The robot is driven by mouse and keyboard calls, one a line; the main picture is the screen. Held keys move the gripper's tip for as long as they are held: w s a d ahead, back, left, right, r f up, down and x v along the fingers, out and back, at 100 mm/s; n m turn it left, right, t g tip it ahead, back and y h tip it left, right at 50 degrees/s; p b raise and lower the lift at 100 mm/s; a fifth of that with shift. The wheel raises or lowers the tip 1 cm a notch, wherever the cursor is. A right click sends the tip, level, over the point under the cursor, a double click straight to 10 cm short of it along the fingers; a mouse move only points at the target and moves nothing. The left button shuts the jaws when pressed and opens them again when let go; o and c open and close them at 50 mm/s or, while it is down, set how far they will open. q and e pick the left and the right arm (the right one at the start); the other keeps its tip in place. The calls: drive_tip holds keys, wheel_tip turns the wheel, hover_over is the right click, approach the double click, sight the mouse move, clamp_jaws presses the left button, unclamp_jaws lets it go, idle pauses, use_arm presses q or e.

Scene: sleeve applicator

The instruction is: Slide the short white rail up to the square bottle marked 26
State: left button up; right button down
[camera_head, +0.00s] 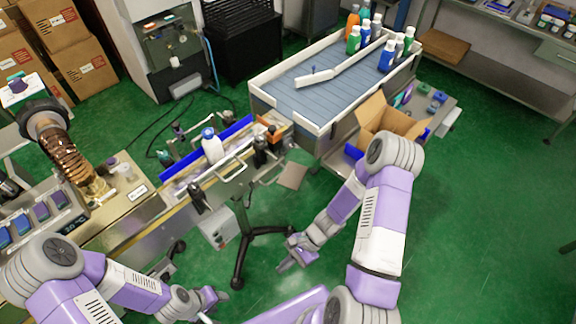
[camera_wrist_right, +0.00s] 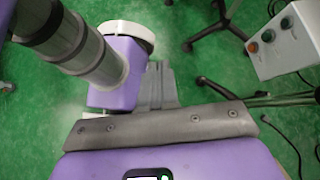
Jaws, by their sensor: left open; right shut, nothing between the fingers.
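A short white rail (camera_head: 325,74) lies slantwise across the blue-grey top of the table at the back, with a small blue piece near its left end. Several orange, blue and green bottles stand at that table's far right end, such as a green bottle (camera_head: 354,40) and a blue bottle (camera_head: 387,56). No number 26 is readable, so I cannot tell which bottle bears it. My left gripper (camera_head: 214,299) is low at the bottom, open and far from the rail. My right gripper (camera_head: 292,252) is shut and empty above the green floor, well short of the table.
A white bottle (camera_head: 212,147) stands on the conveyor (camera_head: 178,200) at centre left. An open cardboard box (camera_head: 375,112) sits beside the table's front right. A stand (camera_head: 240,232) and a grey control box (camera_head: 216,228) are near my right gripper. Green floor is clear at right.

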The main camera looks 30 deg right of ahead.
drive_tip(key=w+d+r+m+t+b, duration=0.1)
drive_tip(key=w+d+r+m+t, duration=0.6)
drive_tip(key=d+t, duration=0.25)
drive_tip(key=w+d+r+m+t, duration=0.5)
drive_tip(key=w+d+m+t, duration=0.3)
drive_tip(key=d, duration=0.3)
use_arm(q)
wheel_tip(320, 180, down, 2)
drive_tip(key=shift+f+b, duration=0.25)
drive_tip(key=shift+b, duration=0.4)
use_arm(e)
drive_tip(key=f+x, duration=0.1)
drive_tip(key=x, duration=1.3)
drive_tip(key=shift+d+r+g, duration=0.1)
drive_tip(key=shift+r+g, duration=0.05)
drive_tip(key=shift+g, duration=0.1)
